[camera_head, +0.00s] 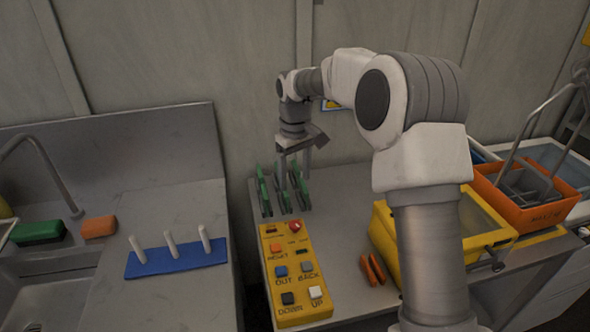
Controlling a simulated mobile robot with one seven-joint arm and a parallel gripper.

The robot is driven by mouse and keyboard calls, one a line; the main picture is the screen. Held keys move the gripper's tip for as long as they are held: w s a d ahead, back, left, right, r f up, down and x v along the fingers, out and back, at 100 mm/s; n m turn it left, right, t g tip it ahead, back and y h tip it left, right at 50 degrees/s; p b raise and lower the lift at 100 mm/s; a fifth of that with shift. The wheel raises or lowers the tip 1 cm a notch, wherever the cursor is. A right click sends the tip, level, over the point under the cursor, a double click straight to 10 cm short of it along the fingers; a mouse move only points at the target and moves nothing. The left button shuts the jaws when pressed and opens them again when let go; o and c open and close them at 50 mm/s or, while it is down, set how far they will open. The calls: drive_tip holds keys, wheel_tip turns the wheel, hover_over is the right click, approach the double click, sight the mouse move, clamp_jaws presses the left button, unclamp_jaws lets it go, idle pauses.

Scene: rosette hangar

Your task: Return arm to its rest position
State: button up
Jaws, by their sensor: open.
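My arm rises from the lower right, bends over at the top and reaches left and away over the grey worktable. My gripper (294,172) points down above the back left of the table, its two fingers apart. Between and around the fingers stands a dark rack with several green upright pieces (264,190). I cannot tell whether the fingers touch any of them. Nothing is clearly held.
A yellow button panel (284,316) lies in front of the rack. Orange-red handles (372,269), a yellow case (477,240) and an orange crate (528,214) are to the right. A blue peg base (178,262), orange block (99,227) and green sponge (38,231) lie by the sink.

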drive_tip(key=shift+r, duration=0.9)
drive_tip(key=shift+r, duration=0.1)
drive_tip(key=s+d+r+m+t, duration=0.1)
drive_tip(key=s+d+r+m, duration=0.15)
drive_tip(key=s+r, duration=0.4)
drive_tip(key=s+d+r+m+t, duration=0.1)
drive_tip(key=s+d+r+t, duration=0.1)
drive_tip(key=s+d+r, duration=0.45)
drive_tip(key=s+d+f+m+t, duration=0.1)
drive_tip(key=s, duration=0.9)
drive_tip(key=s+d+f+m+t, duration=0.1)
drive_tip(key=s+d+f+m, duration=0.1)
drive_tip(key=s, duration=0.7)
drive_tip(key=shift+s+t, duration=0.3)
drive_tip(key=shift+s, duration=0.1)
drive_tip(key=shift+f+m, duration=0.1)
drive_tip(key=shift+m, duration=0.15)
